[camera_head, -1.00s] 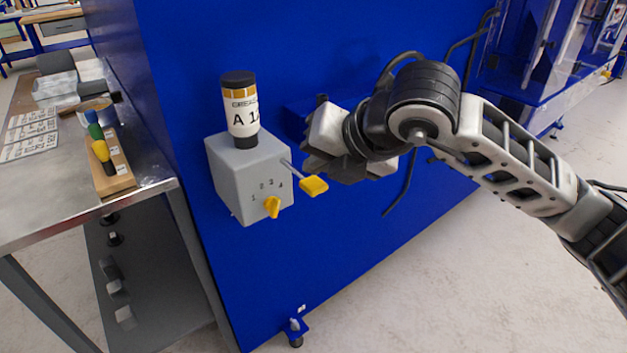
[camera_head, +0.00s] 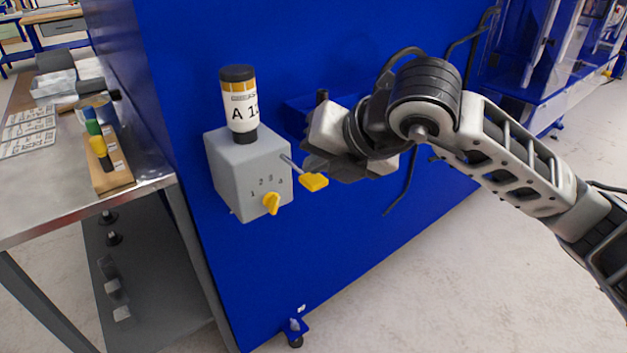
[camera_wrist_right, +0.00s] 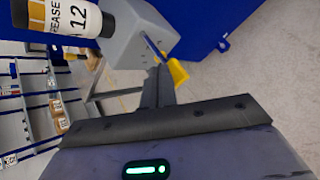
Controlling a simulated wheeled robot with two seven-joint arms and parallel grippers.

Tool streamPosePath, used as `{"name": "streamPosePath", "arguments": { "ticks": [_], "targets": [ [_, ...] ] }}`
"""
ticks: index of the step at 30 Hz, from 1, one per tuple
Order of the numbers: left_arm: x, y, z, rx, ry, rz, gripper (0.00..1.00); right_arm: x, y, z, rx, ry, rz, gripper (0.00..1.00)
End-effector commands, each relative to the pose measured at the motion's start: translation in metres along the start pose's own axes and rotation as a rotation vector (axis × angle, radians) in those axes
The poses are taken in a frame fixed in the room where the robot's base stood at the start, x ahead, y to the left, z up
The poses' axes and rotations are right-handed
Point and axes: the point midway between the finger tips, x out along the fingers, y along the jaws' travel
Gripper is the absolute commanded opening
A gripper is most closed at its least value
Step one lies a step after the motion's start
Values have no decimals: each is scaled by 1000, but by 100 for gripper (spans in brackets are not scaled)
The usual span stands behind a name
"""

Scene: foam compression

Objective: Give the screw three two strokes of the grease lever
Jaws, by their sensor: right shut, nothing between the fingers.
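The grey grease box (camera_head: 232,175) is mounted on the blue machine wall, with a cartridge labelled "A 12" (camera_head: 239,108) upright on top. The grease lever (camera_head: 314,182) is a thin metal rod with a yellow paddle end, sticking out from the box's right side. A yellow selector knob (camera_head: 271,203) sits on the front face below the numbers 1 to 4. My right gripper (camera_head: 308,167) is shut and empty, its fingertips just above the paddle. In the right wrist view the shut fingers (camera_wrist_right: 157,84) lie beside the yellow paddle (camera_wrist_right: 178,73); I cannot tell whether they touch. My left gripper is out of view.
A metal table (camera_head: 150,189) stands at the left, with a wooden block (camera_head: 112,178) of coloured-capped items, printed sheets and trays. A blue ledge (camera_head: 302,118) sits on the wall behind my right gripper. The floor at the lower right is clear.

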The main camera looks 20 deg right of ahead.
Motion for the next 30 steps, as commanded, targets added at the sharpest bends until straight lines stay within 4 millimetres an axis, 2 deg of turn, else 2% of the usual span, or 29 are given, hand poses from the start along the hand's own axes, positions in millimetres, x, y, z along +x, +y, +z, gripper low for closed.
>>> {"name": "streamPosePath", "arguments": {
  "ticks": [30],
  "targets": [
    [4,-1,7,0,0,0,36,5,-4,-4,0,1,0,0]
  ]
}}
